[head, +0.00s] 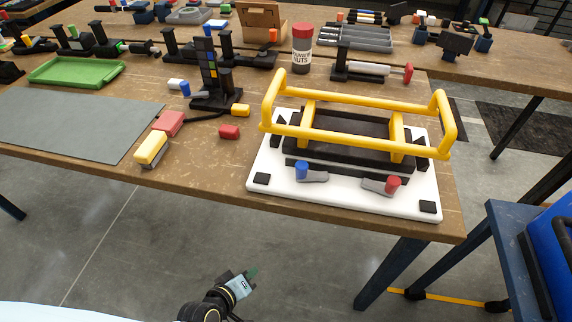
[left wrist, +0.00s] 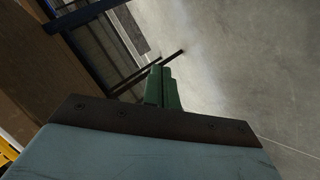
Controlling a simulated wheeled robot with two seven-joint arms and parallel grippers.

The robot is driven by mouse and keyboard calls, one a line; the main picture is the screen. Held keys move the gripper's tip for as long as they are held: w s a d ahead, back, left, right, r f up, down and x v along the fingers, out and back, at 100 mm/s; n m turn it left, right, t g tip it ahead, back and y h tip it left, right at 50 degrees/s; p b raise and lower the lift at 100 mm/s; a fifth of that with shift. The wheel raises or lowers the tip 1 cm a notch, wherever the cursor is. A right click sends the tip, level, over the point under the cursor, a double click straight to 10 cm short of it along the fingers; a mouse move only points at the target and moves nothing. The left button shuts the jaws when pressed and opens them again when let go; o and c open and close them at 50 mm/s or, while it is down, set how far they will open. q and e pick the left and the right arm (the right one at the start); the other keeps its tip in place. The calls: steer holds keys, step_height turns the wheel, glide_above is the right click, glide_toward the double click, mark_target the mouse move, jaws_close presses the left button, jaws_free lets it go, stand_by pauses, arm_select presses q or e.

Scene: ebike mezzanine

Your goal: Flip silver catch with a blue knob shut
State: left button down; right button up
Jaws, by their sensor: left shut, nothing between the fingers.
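The silver catch with a blue knob (head: 302,171) sits on the white board (head: 262,198), at the left of the front side of the black block. Its silver lever (head: 314,177) points right from the knob. A second silver catch with a red knob (head: 391,184) sits to its right, its lever pointing left. A yellow handle frame (head: 350,138) stands over the black block. My left gripper (head: 252,273) is low in front of the table, over the floor, well short of the board. Its green fingers (left wrist: 163,88) are shut and empty. My right gripper is not in view.
A black stand (head: 208,75) and a red-capped jar (head: 302,48) stand behind. A blue bin (head: 552,255) is at right. Floor before the table is clear.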

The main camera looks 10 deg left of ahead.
mark_target(313, 171)
arm_select(q)
steer(key=w+d+r+n+t+h, duration=0.1)
steer(key=w+r+n+t, duration=0.2)
steer(key=r, duration=1)
steer(key=w+d+r+n+t+h, duration=0.1)
steer(key=w+d+r+n+t, duration=0.1)
steer(key=r, duration=1.2)
steer(key=shift+w+n+t+p, duration=0.45)
steer(key=shift+w+n+t, duration=0.3)
steer(key=shift+n, duration=0.25)
steer(key=shift+d+r, duration=0.1)
steer(key=x, duration=0.9)
steer(key=shift+w+d, duration=0.25)
steer(key=shift+w, duration=0.1)
